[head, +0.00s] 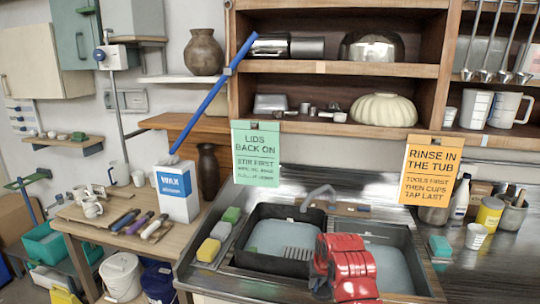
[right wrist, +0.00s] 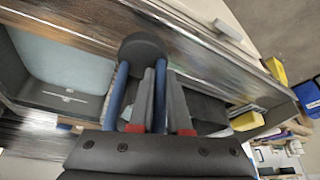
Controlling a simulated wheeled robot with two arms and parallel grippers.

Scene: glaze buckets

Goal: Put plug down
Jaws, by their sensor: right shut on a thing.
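The plug (right wrist: 143,48) shows in the right wrist view as a dark round disc at the fingertips. My right gripper (right wrist: 160,72) is shut on it. In the head view my red right gripper (head: 345,265) is over the front of the sink, between the left basin (head: 285,240) and the right basin (head: 390,268). It hides the plug there, and whether the plug touches any surface cannot be told. Both basins look filled with pale water. My left gripper is not in view.
A tap (head: 318,194) stands behind the basins. Sponges (head: 209,250) lie at the sink's left, and a green block (head: 440,246) lies at its right. Cups and bottles stand on the right drainboard. Green (head: 257,172) and orange (head: 432,180) signs hang above the sink.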

